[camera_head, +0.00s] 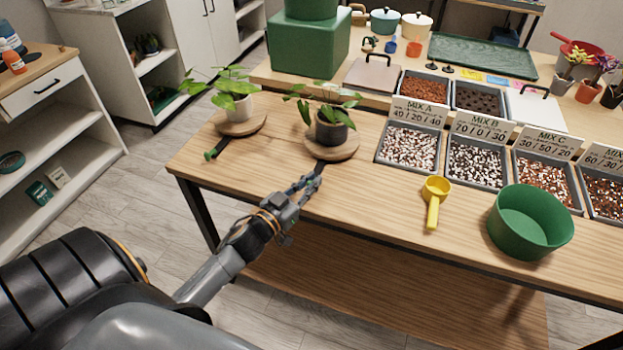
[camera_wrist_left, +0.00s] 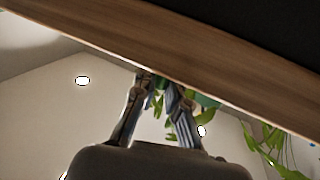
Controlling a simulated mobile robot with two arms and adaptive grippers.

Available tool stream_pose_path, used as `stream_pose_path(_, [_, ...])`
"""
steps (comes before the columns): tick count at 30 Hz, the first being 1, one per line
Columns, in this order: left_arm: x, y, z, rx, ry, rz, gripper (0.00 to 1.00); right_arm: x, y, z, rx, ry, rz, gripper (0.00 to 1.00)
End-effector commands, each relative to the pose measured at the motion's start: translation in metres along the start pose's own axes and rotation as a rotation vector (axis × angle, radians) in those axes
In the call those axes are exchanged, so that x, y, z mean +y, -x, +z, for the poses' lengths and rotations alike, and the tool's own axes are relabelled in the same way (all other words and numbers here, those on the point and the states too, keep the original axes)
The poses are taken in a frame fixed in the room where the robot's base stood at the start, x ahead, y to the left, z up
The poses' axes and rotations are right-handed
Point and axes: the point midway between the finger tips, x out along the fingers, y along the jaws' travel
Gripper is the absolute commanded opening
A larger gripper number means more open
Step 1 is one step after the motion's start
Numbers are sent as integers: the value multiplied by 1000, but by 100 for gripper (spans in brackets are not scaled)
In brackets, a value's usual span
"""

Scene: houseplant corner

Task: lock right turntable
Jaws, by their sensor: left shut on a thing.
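The right turntable (camera_head: 349,151) is a round wooden disc on the table, bearing a dark pot (camera_head: 331,131) with a leafy plant. A dark lever (camera_head: 320,167) sticks out from its front edge. My left gripper (camera_head: 312,182) is at the lever's outer end, near the table's front edge, and is shut on it. The fingers hide the lever's tip. In the left wrist view the fingers (camera_wrist_left: 160,88) reach up by the table's wooden edge; what is between them is hard to make out. My right gripper is not in view.
The left turntable (camera_head: 241,129) bears a white pot (camera_head: 238,108); its green-tipped lever (camera_head: 211,154) points to the front left. A yellow scoop (camera_head: 435,190), a green bowl (camera_head: 503,222) and labelled mix trays (camera_head: 408,148) stand to the right. The table (camera_head: 375,205) is clear between.

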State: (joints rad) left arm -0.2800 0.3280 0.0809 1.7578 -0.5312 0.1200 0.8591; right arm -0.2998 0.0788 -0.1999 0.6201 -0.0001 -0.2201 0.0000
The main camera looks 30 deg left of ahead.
Motion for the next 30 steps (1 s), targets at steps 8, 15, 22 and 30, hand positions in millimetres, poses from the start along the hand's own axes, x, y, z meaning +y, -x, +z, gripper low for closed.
stream_pose_path(8, [0, 0, 1, -1, -1, -2, 22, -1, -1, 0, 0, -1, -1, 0])
stream_pose_path(15, [0, 0, 1, -1, -1, -2, 35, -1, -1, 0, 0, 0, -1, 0])
stream_pose_path(22, [0, 8, 2, -3, 0, -3, 35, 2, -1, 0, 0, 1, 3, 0])
stream_pose_path(30, [0, 59, 3, -6, 2, -4, 35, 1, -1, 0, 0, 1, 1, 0])
